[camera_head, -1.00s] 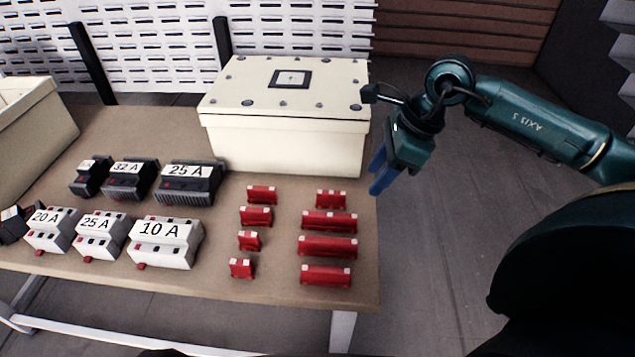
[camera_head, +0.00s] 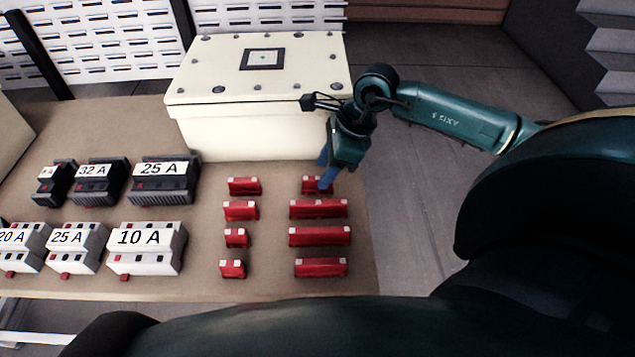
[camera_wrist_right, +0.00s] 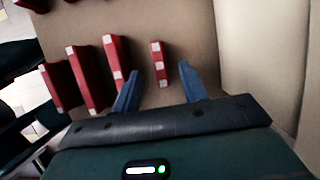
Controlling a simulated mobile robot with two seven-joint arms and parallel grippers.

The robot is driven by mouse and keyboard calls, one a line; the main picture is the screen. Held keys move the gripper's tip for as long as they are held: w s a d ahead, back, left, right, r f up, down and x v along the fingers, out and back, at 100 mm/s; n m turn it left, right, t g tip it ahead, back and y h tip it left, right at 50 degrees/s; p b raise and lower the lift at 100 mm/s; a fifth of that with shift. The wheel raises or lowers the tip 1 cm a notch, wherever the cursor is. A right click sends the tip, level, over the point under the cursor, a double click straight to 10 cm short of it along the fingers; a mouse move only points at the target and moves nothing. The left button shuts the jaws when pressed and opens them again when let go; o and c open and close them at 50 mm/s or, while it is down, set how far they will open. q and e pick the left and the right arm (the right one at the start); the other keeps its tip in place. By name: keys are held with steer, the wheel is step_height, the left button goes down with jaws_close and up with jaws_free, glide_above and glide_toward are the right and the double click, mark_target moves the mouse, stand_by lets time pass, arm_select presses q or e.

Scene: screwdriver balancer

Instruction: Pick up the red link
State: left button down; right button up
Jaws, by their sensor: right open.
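Several red links with white end caps lie on the table in two columns. The top link of the right column (camera_head: 311,184) is short and partly hidden behind my right gripper's blue fingers. My right gripper (camera_head: 325,172) is open, just above and beside that link. In the right wrist view the same short link (camera_wrist_right: 158,64) lies ahead of the gap between the open blue fingers (camera_wrist_right: 155,88), nothing between them. Longer red links, such as the nearest one (camera_wrist_right: 115,56), lie to its left. My left gripper is not in view.
A cream box (camera_head: 255,100) with a lid stands behind the links, close to my right gripper. Black and white breakers, one of them labelled 10 A (camera_head: 147,248), stand left on the tan table (camera_head: 200,285). The table's right edge is close to the right column.

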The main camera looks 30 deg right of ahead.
mark_target(318, 178)
steer(key=x, duration=0.4)
steer(key=shift+w+f, duration=0.1)
steer(key=shift+f, duration=0.05)
steer(key=shift+c, duration=0.4)
jaws_close()
